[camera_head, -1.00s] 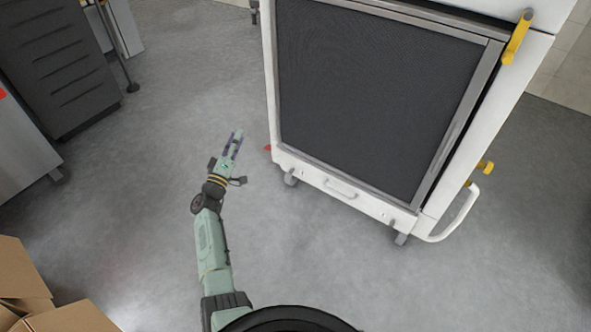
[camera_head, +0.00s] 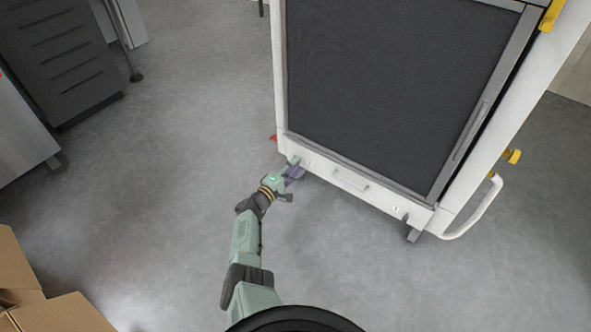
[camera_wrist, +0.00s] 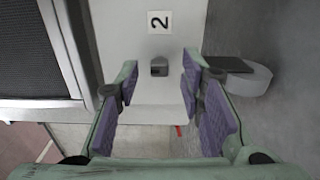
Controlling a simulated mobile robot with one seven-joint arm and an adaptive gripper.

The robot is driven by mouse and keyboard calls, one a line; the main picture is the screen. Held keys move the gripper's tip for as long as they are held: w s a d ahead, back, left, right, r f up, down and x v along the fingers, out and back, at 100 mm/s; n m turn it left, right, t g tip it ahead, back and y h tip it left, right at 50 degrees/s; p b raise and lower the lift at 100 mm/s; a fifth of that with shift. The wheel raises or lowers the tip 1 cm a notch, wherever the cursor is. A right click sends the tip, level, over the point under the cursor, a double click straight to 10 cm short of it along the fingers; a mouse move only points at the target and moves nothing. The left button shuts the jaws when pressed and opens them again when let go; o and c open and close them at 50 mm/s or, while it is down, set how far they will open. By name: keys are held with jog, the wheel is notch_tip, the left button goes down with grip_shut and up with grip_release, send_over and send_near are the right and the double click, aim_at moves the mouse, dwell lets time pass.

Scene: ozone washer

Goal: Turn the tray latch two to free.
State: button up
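The tray latch two (camera_wrist: 159,67) is a small dark grey knob on a white panel, just below a label with the number 2 (camera_wrist: 159,22) in the wrist view. My gripper (camera_wrist: 160,76) is open, with its purple-padded fingers to either side of the latch. Whether the pads touch it I cannot tell; gaps show on both sides. In the head view my gripper (camera_head: 294,168) is at the lower left corner of the white washer (camera_head: 320,166), and it hides the latch there.
The washer's white lower strip has a handle (camera_head: 351,181) and a small fitting (camera_head: 396,208) farther right. Caster wheels (camera_head: 413,235) stand under it. A curved white rail (camera_head: 474,220) sticks out at right. Cardboard boxes (camera_head: 62,314) lie at lower left. The grey floor between is clear.

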jog(key=shift+x, duration=0.8)
jog(key=shift+c, duration=0.2)
grip_shut()
